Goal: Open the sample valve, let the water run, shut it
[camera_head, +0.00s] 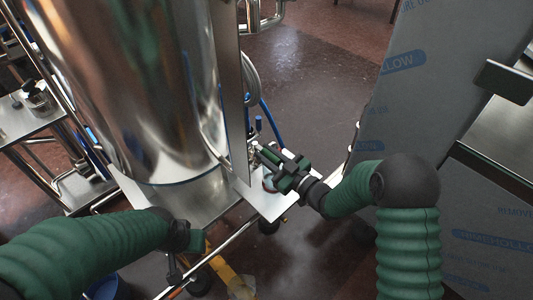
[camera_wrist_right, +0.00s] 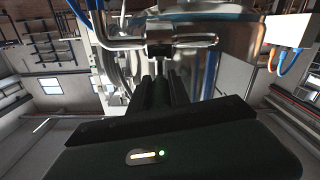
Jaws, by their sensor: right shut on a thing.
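The tall shiny steel tank (camera_head: 150,90) fills the left middle of the head view. The small sample valve (camera_head: 254,148) sits low at its right side, mostly hidden by my right gripper (camera_head: 262,154). That gripper reaches in from the right and is shut on the valve. In the right wrist view its dark fingers (camera_wrist_right: 161,82) point at a steel pipe fitting (camera_wrist_right: 160,40) on the tank. No running water can be made out. My left gripper (camera_head: 178,268) hangs in front of the tank's base, away from the valve; its jaws are too dark to read.
A pale plate (camera_head: 262,204) lies below the valve, with a small reddish round thing partly hidden on it. A blue hose (camera_head: 271,122) hangs beside the valve. A film-wrapped steel panel (camera_head: 410,85) stands at right. A steel side table (camera_head: 25,118) stands at left.

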